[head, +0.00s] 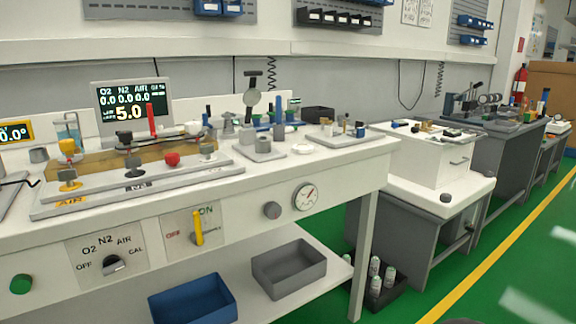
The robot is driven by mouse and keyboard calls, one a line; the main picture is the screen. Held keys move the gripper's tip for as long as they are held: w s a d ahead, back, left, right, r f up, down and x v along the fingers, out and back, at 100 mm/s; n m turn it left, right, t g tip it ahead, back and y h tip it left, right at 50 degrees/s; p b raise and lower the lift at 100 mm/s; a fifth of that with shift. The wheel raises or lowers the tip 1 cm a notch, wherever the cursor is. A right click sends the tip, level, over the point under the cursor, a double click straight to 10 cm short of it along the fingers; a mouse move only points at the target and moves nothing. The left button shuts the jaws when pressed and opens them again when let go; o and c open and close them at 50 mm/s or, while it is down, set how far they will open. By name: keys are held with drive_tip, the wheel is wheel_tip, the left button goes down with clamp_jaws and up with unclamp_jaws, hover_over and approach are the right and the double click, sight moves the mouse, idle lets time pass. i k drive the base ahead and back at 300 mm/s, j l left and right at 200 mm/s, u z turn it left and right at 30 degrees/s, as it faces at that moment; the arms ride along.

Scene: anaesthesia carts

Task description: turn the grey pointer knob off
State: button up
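A dark grey pointer knob (113,265) sits on a pale plate (84,270) on the front face of the near bench, at the lower left of the head view. A plain round grey knob (272,210) is farther right, left of a round gauge (305,197). My gripper is not in view.
A yellow lever (198,228) stands upright on the ON/OFF plate right of the knob. A green button (21,284) is at the left. Blue (193,301) and grey (289,269) bins sit on the shelf below. A display (131,104) reads 5.0. Green floor is free at right.

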sight(112, 264)
drive_tip(key=u, duration=1.6)
